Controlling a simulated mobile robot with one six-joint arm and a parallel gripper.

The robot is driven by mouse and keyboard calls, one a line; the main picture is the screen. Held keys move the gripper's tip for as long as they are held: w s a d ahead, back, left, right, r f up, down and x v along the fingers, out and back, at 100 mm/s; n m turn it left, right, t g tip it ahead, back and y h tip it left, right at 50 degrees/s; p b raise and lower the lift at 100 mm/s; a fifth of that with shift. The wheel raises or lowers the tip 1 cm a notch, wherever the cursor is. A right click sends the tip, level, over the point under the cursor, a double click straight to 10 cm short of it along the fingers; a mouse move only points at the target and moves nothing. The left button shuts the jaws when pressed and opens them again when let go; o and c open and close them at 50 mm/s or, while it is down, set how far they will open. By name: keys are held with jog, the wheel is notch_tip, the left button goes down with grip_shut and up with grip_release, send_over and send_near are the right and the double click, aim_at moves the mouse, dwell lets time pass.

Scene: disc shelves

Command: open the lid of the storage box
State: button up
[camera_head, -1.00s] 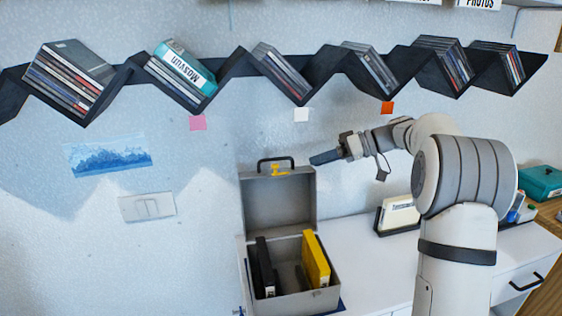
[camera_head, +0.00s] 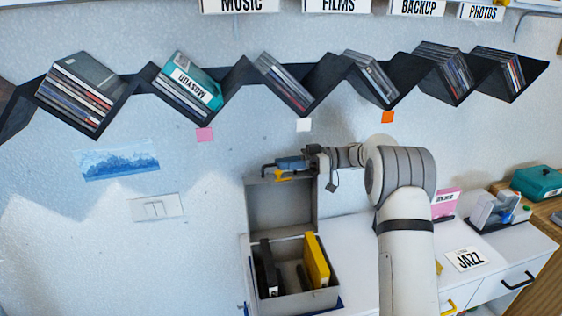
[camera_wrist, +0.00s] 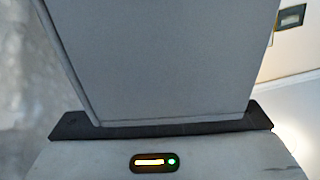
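The grey storage box (camera_head: 312,299) stands on the white desk in the head view. Its lid (camera_head: 280,207) is raised, standing upright at the back against the wall. The box holds a black item (camera_head: 268,268) and a yellow item (camera_head: 317,262). My gripper (camera_head: 280,165) is at the lid's top edge, overlapping the black handle and yellow latch in the picture. I cannot tell whether it touches them or whether its fingers are open. A grey surface (camera_wrist: 160,65) fills the middle of the wrist view, hiding what lies beyond.
Zigzag black shelves (camera_head: 330,80) with discs run along the wall above. Right of my arm are a JAZZ card (camera_head: 465,260), a pink card (camera_head: 446,203), a clear-sided holder (camera_head: 497,211) and a teal box (camera_head: 540,183). Some bare white desk lies between them.

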jog(key=shift+x, duration=0.8)
grip_shut()
